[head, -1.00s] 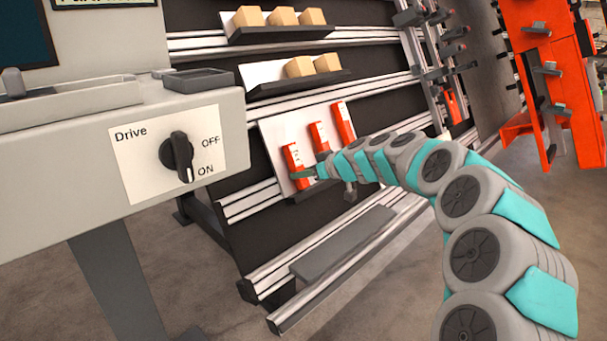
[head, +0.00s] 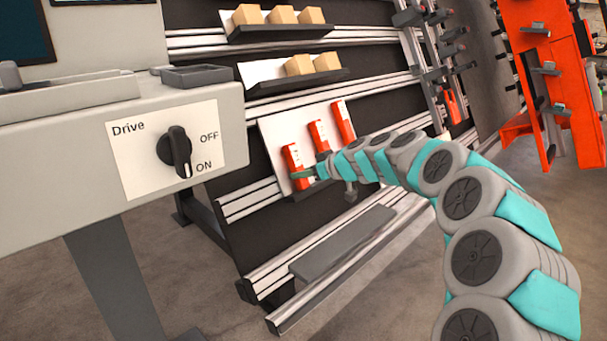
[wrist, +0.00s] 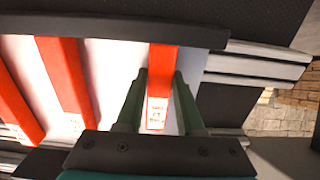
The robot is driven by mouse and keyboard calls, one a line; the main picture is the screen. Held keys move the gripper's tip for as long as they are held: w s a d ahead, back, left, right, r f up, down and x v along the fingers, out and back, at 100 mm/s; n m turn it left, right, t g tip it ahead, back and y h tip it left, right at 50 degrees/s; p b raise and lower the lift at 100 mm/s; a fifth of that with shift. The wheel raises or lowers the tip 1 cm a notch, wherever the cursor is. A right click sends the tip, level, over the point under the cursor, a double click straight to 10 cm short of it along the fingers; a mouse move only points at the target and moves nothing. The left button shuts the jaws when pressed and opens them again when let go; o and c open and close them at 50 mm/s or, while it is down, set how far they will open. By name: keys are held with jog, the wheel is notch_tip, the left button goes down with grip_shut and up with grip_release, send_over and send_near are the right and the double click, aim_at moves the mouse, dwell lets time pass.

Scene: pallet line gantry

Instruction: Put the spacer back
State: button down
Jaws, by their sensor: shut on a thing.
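Three red-orange bar-shaped spacers stand on a white sloped panel (head: 275,128) of the rack. My gripper (head: 305,173) is at the leftmost spacer (head: 292,158), shut on it near its lower part. In the wrist view this held spacer (wrist: 163,70) lies between the two green fingers of my gripper (wrist: 161,95), with a small printed label near the finger bases. Its far end meets a dark ledge (wrist: 110,25). The other two spacers, the middle one (head: 319,134) and the right one (head: 343,120), stand beside it, apart from my gripper.
A grey console with a Drive switch (head: 177,152) pointing to ON stands at the left. Cardboard-coloured blocks (head: 278,15) sit on shelves above. A grey ledge (head: 343,243) juts out below the panel. An orange rack (head: 548,80) stands at the right.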

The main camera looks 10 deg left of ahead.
jog(key=shift+c, duration=2.2)
grip_release()
jog(key=shift+d, duration=0.1)
jog(key=v, duration=0.7)
jog(key=shift+s+d+r+p, duration=0.2)
jog(key=shift+s+p, duration=0.05)
jog(key=shift+p, duration=0.05)
